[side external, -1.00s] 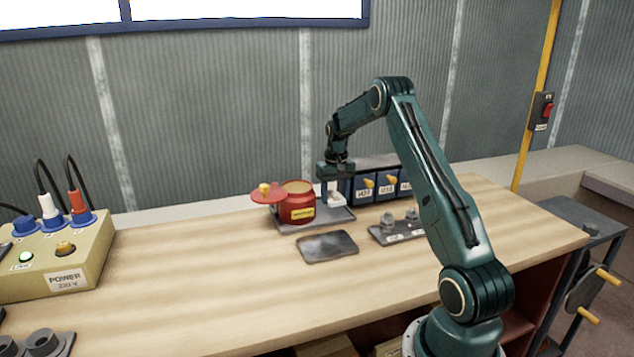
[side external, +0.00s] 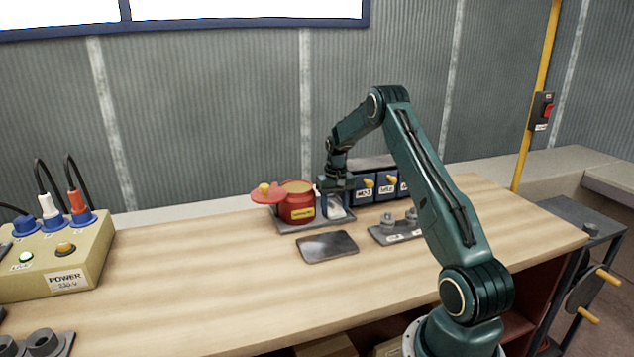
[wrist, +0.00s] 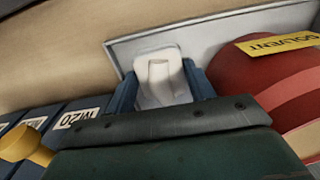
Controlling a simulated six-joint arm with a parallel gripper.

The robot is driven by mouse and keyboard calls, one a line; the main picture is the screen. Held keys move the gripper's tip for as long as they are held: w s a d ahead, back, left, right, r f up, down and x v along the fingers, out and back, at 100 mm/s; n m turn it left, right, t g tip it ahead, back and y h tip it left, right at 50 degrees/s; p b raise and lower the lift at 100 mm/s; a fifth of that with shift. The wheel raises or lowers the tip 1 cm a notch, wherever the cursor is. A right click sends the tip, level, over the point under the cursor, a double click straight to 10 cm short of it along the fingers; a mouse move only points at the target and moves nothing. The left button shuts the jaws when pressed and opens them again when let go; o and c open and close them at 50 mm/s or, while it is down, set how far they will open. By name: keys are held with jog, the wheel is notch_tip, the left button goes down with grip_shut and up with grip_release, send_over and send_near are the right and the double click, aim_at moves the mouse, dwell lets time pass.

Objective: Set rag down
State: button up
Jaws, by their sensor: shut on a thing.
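The white rag (wrist: 161,78) is between the blue fingers of my gripper (wrist: 163,88) in the wrist view. My gripper is shut on it. In the side view my gripper (side external: 334,203) points down over the right part of a grey tray (side external: 346,217), and the rag (side external: 336,212) shows low between the fingers, at or just above the tray's surface. I cannot tell whether it touches. The red solvent can (side external: 297,207) stands on the same tray, just left of my gripper.
The can's red lid (side external: 272,195) is tilted open to the left. Blue labelled drawers (side external: 386,187) stand close on the right. A dark flat plate (side external: 327,246) and a grey holder with fittings (side external: 395,234) lie in front. The left-middle bench is clear.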

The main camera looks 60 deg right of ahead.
aim_at(335, 204)
jog(key=o, duration=0.7)
jog(key=shift+f, duration=0.1)
notch_tip(335, 204, up, 12)
jog(key=shift+r, duration=0.2)
dwell(0.6)
